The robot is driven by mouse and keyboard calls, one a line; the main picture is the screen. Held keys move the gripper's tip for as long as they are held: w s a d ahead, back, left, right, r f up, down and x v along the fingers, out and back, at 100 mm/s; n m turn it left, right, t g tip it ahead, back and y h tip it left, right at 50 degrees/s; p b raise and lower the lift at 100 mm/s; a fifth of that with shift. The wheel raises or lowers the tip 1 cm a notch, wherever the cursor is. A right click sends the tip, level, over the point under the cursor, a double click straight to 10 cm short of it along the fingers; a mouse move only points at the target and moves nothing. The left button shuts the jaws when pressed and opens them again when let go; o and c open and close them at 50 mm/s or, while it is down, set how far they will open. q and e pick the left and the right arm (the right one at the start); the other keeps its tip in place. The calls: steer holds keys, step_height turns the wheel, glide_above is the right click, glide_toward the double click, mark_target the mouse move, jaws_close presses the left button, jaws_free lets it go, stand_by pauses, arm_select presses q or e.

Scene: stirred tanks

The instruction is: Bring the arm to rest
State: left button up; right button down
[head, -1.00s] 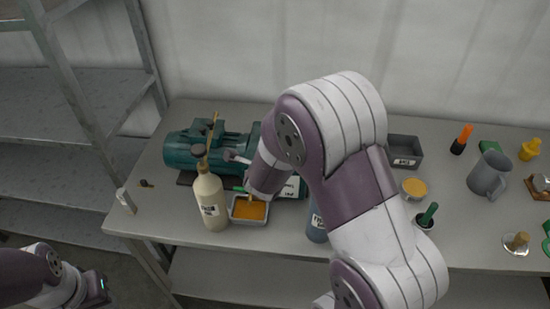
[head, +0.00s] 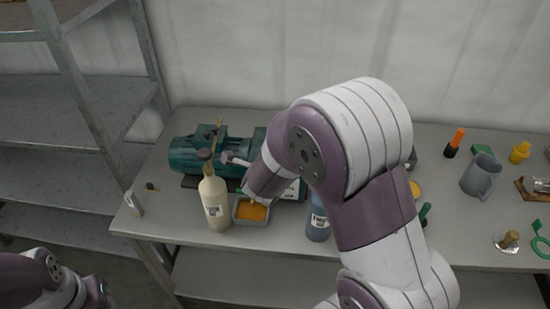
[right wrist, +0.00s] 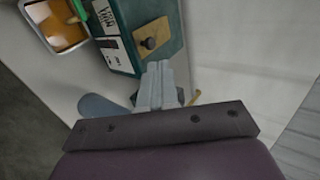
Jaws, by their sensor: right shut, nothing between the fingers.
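My right arm (head: 365,150) reaches in from the bottom right, bends high over the bench, and its wrist points down near the green pump (head: 190,153). My right gripper (right wrist: 158,85) is shut and empty in the right wrist view, with the pump (right wrist: 150,20) beyond its fingers. My left arm (head: 40,280) is low at the bottom left, off the bench. Its gripper (head: 97,292) is partly in view, and its fingers cannot be made out.
A cream bottle (head: 214,203), a tray of orange material (head: 236,212) and a blue bottle (head: 318,222) stand near my right wrist. A grey jug (head: 480,176) and small items stand at the right. Metal shelving (head: 60,110) is at the left.

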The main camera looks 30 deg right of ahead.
steer(key=s+a+f+n+g+y, duration=0.25)
steer(key=s+a+n+y, duration=0.35)
steer(key=a+n, duration=0.55)
steer(key=s+d+f+n+g, duration=0.2)
steer(key=s+d+n+g, duration=0.2)
steer(key=s+n, duration=0.5)
steer(key=n+g, duration=0.1)
steer(key=n, duration=0.4)
steer(key=shift+s, duration=0.1)
